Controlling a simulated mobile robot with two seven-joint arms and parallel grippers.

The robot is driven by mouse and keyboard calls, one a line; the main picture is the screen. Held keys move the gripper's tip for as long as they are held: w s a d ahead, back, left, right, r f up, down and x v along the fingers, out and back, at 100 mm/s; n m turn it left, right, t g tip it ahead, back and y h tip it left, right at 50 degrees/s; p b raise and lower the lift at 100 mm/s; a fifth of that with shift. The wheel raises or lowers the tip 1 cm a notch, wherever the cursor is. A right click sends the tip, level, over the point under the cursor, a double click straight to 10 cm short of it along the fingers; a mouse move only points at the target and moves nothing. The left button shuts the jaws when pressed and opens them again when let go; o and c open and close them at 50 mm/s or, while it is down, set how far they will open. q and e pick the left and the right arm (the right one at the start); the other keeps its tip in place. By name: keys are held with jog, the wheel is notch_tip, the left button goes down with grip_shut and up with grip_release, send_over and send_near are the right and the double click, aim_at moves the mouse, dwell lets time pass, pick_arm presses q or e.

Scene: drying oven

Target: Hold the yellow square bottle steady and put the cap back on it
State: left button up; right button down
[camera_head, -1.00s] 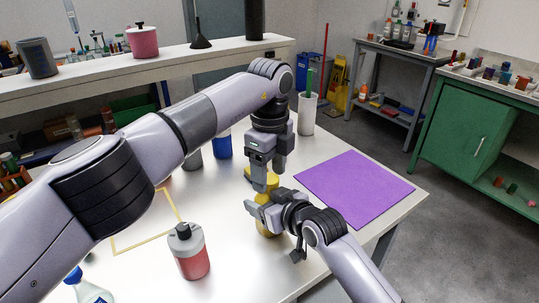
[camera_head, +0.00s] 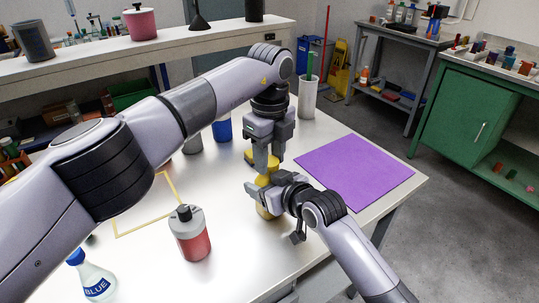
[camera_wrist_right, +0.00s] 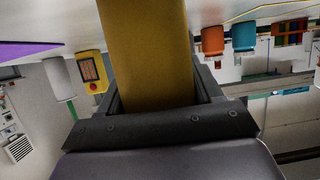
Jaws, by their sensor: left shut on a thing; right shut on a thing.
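The yellow bottle (camera_head: 266,212) shows below my right gripper, which hides much of it. My right gripper (camera_head: 263,190) is shut on the bottle's body from the side. The right wrist view shows the yellow body (camera_wrist_right: 148,55) between the fingers. My left gripper (camera_head: 263,162) points down directly above the right one and is shut on a yellow piece, apparently the cap (camera_head: 273,163). More yellow shows just left of its fingers; I cannot tell what it is. The fingers hide the bottle's mouth, so I cannot tell whether cap and bottle touch.
A purple mat (camera_head: 354,172) lies right of the grippers. A red bottle with a grey top (camera_head: 192,242) and a blue-capped bottle (camera_head: 97,282) stand at the front left. A yellow outline (camera_head: 147,226), a blue cup (camera_head: 222,129) and a white cylinder (camera_head: 307,100) are also on the table.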

pick_arm(q)
jog(key=m, duration=0.4)
jog(key=shift+m, duration=0.4)
jog(key=o, duration=1.2)
jog(key=shift+c, duration=0.2)
jog(key=shift+r, duration=2.25)
jog(key=shift+c, duration=0.3)
